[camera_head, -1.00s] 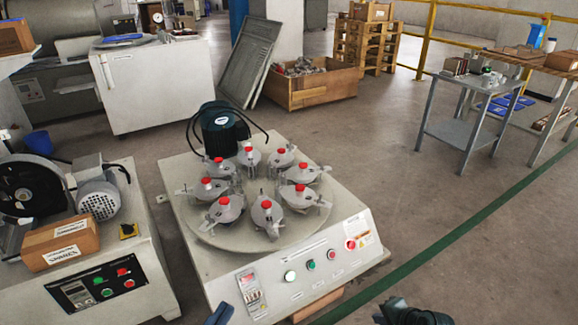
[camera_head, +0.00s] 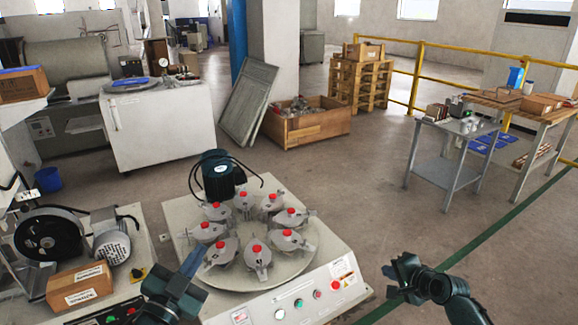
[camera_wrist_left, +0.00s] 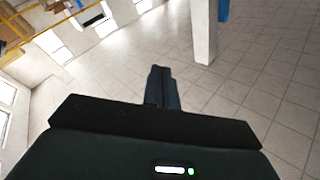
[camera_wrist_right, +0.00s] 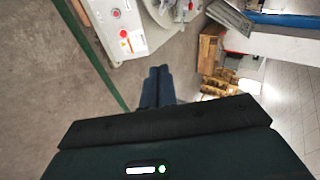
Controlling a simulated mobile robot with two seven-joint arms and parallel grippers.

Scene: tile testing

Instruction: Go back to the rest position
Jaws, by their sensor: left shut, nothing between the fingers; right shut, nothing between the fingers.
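My left gripper (camera_head: 190,262) is in the lower middle of the head view, in front of the left part of the round-plate machine. In the left wrist view its fingers (camera_wrist_left: 162,88) are together with nothing between them. My right gripper (camera_head: 392,283) is at the lower right of the head view, to the right of the machine and over the floor. In the right wrist view its fingers (camera_wrist_right: 157,86) are also together and empty. Both grippers appear raised and apart from other things.
The machine (camera_head: 335,245) carries a round plate with several red-knobbed clamps. A grinder bench with a cardboard box (camera_head: 82,285) stands at the left. A wooden crate (camera_head: 305,127), a grey trolley (camera_head: 447,165) and a yellow railing (camera_head: 416,85) stand farther back. Floor at the middle right is clear.

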